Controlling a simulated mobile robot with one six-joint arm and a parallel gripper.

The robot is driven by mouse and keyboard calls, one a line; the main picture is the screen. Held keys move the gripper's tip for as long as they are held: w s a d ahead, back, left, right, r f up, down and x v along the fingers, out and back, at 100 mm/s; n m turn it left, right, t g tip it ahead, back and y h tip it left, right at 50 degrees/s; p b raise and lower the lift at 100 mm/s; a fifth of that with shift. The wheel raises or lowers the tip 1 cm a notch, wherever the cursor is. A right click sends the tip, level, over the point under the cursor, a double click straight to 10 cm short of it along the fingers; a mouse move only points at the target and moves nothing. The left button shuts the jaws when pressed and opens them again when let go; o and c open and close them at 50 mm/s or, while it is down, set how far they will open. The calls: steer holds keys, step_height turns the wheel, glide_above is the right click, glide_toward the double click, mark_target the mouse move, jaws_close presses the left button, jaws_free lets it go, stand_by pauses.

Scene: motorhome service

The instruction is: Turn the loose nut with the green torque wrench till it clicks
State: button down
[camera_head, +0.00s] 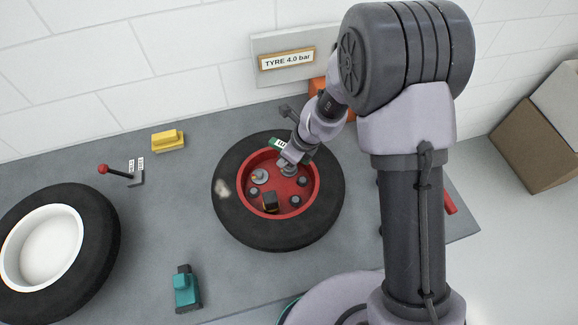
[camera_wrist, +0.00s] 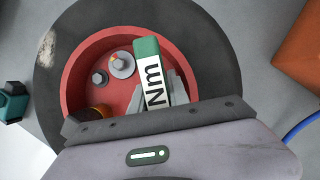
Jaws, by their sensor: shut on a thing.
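A tyre with a red rim (camera_head: 240,207) lies flat on the grey bench; several nuts sit in the rim. One nut (camera_head: 259,176) has a pale disc around it and a small yellow mark. In the wrist view this nut (camera_wrist: 121,63) is left of the wrench, beside a plain dark nut (camera_wrist: 99,77). My gripper (camera_head: 288,164) is over the rim's far side, shut on the green torque wrench (camera_head: 278,144). In the wrist view the wrench (camera_wrist: 147,47) shows a white "Nm" label. Its lower end is hidden, so I cannot tell whether it touches a nut.
A white-rimmed tyre (camera_head: 92,235) lies at the left. A yellow block (camera_head: 168,140), a red-knobbed lever (camera_head: 115,172) and a teal tool (camera_head: 187,288) are on the bench. A "TYRE 4.0 bar" sign (camera_head: 287,60) and an orange object (camera_head: 318,86) stand behind.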

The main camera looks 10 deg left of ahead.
steer(key=n, duration=0.1)
steer(key=n+g+p, duration=0.1)
steer(key=n, duration=0.1)
steer(key=shift+r+n, duration=0.2)
steer(key=shift+n, duration=0.1)
steer(key=shift+s+a+f+n+g, duration=0.1)
steer(key=shift+s+f+n+g, duration=0.1)
steer(key=shift+n+g, duration=0.25)
steer(key=shift+s+r+n+g+p, duration=0.15)
steer(key=shift+n+g+p, duration=0.3)
steer(key=shift+n+p, duration=0.6)
steer(key=n+g, duration=0.1)
steer(key=n, duration=0.2)
steer(key=shift+s, duration=0.1)
steer(key=shift+r+p, duration=1.05)
steer(key=shift+r, duration=0.6)
